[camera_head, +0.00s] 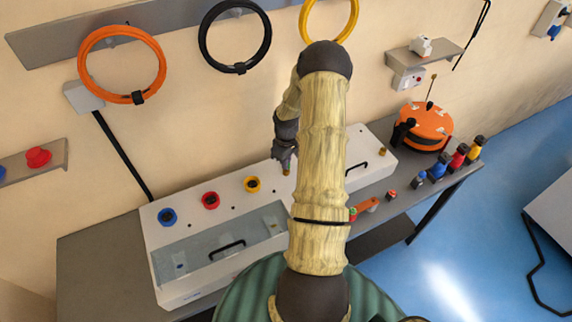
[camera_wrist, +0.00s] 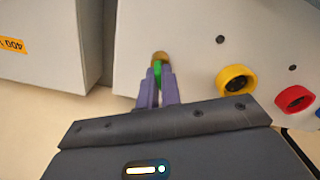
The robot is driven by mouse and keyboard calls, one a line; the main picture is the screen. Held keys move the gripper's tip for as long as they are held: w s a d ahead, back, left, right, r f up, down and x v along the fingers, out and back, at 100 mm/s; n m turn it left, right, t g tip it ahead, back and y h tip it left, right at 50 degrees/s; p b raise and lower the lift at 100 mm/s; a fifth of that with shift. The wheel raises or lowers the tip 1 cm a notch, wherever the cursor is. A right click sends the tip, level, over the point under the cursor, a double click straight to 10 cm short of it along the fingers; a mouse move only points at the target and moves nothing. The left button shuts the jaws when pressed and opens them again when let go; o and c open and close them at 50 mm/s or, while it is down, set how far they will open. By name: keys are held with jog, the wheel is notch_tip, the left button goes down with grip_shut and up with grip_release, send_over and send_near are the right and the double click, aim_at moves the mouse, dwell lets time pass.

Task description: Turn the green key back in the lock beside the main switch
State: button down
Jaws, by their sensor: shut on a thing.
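My gripper (camera_head: 284,158) is above the white cabinet (camera_head: 190,240), over a small brass lock (camera_head: 286,173). In the wrist view, the two purple fingers (camera_wrist: 157,84) are shut on the green key (camera_wrist: 157,70). The key's far end meets the brass lock (camera_wrist: 160,56) on the white panel. The fingers cover part of the key, so I cannot tell its exact turn angle. In the head view the key is too small to make out. I cannot pick out the main switch, and my arm hides part of the cabinet top.
Blue (camera_head: 167,217), red (camera_head: 210,200) and yellow (camera_head: 252,184) round sockets line the cabinet top. A black handle (camera_head: 227,249) sits on its clear cover. An orange round device (camera_head: 427,125) and several coloured plugs (camera_head: 459,155) stand at the right. Cable coils (camera_head: 122,65) hang behind.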

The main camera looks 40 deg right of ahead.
jog(key=shift+d, duration=0.2)
jog(key=shift+r+n+p, duration=0.15)
jog(key=shift+n+p, duration=0.4)
jog(key=shift+n, duration=0.55)
jog(key=n+p, duration=0.1)
jog(key=n, duration=0.2)
jog(key=shift+n, duration=0.3)
jog(key=shift+n+p, duration=0.55)
jog(key=shift+n, duration=0.25)
jog(key=n+p, duration=0.1)
jog(key=n, duration=0.2)
jog(key=shift+n, duration=0.5)
